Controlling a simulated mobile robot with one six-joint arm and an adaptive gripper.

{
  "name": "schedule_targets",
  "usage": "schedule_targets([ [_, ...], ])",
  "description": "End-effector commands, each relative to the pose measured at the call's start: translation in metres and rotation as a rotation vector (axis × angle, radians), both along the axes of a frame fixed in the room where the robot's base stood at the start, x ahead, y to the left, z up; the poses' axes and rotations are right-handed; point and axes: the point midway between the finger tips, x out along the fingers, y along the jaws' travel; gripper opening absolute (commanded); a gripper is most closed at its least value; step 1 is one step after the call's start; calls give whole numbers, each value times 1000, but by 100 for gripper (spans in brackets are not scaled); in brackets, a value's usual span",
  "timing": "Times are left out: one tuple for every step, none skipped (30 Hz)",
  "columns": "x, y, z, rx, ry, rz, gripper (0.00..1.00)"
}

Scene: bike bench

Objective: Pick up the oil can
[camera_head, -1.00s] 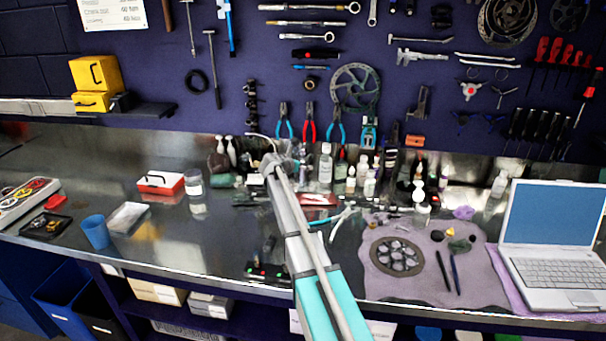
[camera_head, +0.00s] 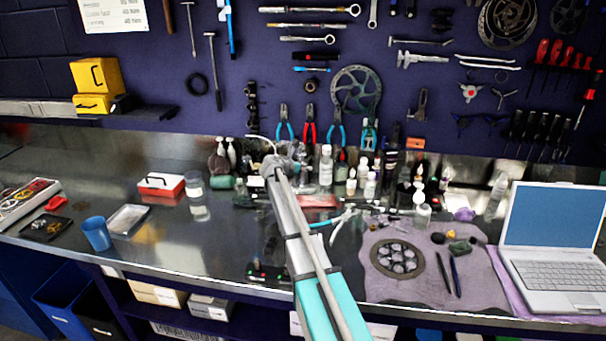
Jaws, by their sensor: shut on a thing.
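My arm reaches forward over the bench, and my gripper (camera_head: 284,160) is at its far end, among the bottles at the back. The fingers are mostly hidden behind my wrist. A thin, pale curved spout (camera_head: 261,138) shows just above and left of the gripper. It appears to belong to the oil can, whose body is hidden behind my wrist. My gripper is shut on it. I cannot tell whether the can is touching the bench.
Several bottles (camera_head: 326,165) crowd right of my gripper. A green cylinder (camera_head: 222,182) and a red-and-white box (camera_head: 161,184) lie left. Pliers (camera_head: 342,222), a mat (camera_head: 405,285) and a laptop (camera_head: 550,250) are on the right. The pegboard wall stands close behind.

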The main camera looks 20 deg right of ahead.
Motion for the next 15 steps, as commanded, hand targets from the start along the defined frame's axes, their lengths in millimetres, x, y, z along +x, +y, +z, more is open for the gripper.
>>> schedule_targets([
  [0, 0, 0, 0, 0, 1, 1],
  [0, 0, 0, 0, 0, 1, 1],
  [0, 0, 0, 0, 0, 1, 1],
  [0, 0, 0, 1, -1, 1, 1],
  [0, 0, 1, 1, -1, 1, 1],
  [0, 0, 1, 1, -1, 1, 1],
  [0, 0, 2, 1, -1, 1, 1],
  [0, 0, 3, 0, 0, 1, 1],
  [0, 0, 4, 0, 0, 1, 1],
  [0, 0, 5, 0, 0, 1, 1],
  [0, 0, 6, 0, 0, 1, 1],
  [0, 0, 8, 0, 0, 1, 1],
  [0, 0, 10, 0, 0, 1, 1],
  [0, 0, 12, 0, 0, 1, 1],
  [0, 0, 14, 0, 0, 1, 1],
])
